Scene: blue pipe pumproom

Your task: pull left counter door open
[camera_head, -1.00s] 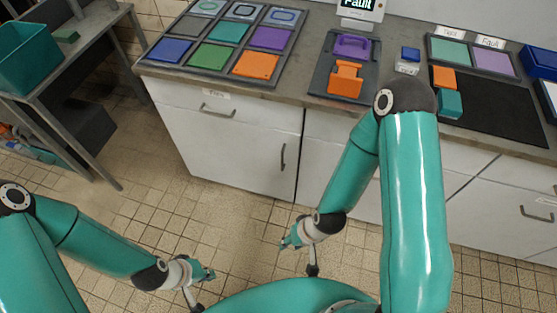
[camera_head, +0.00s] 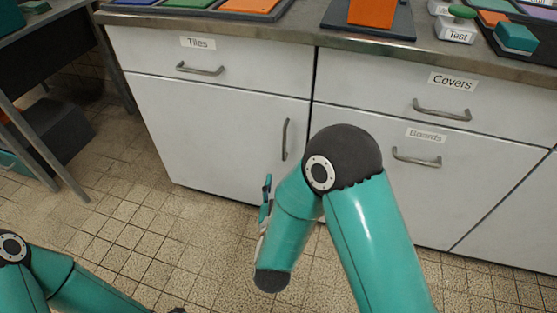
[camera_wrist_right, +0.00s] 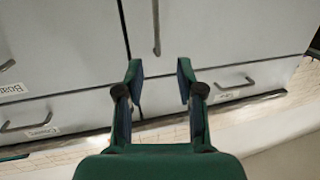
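The left counter door (camera_head: 215,140) is a white panel under the drawer labelled Tiles. It is closed, and its vertical grey handle (camera_head: 285,139) is near its right edge. In the right wrist view the door (camera_wrist_right: 210,28) appears upside down, with its handle (camera_wrist_right: 156,25) ahead of the fingers. My right gripper (camera_head: 267,190) is in front of the door, below and left of the handle in the head view. The right wrist view shows its two fingers (camera_wrist_right: 159,72) apart, with nothing between them.
The Tiles drawer (camera_head: 150,50) is above the door. The Covers drawer (camera_head: 380,85) and Boards door (camera_head: 460,165) are to the right. A dark table (camera_head: 75,60) stands at far left. Tiled floor (camera_head: 150,230) before the counter is clear.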

